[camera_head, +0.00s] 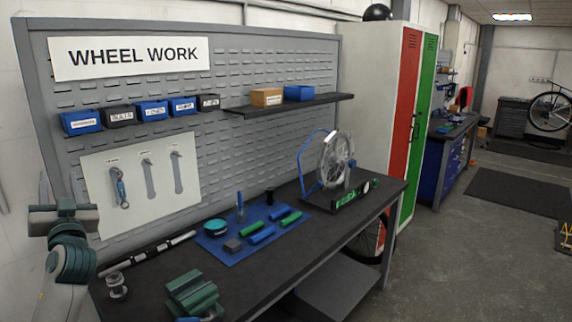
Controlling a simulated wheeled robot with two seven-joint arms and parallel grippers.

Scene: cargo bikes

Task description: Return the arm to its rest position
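My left arm rises at the left edge, with its grey and teal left gripper (60,200) pointing up beside the left end of the workbench (345,222). Its two fingers look apart, with nothing seen between them. It is clear of the bench tools and in front of the pegboard's left edge. My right gripper is not in view.
On the bench are a green vise-like block (193,290), a metal hub (117,287), a long dark-and-silver tool (148,253), a blue mat (250,240) with several small parts, and a truing stand with wheel (335,160). Small bins line the pegboard (240,160).

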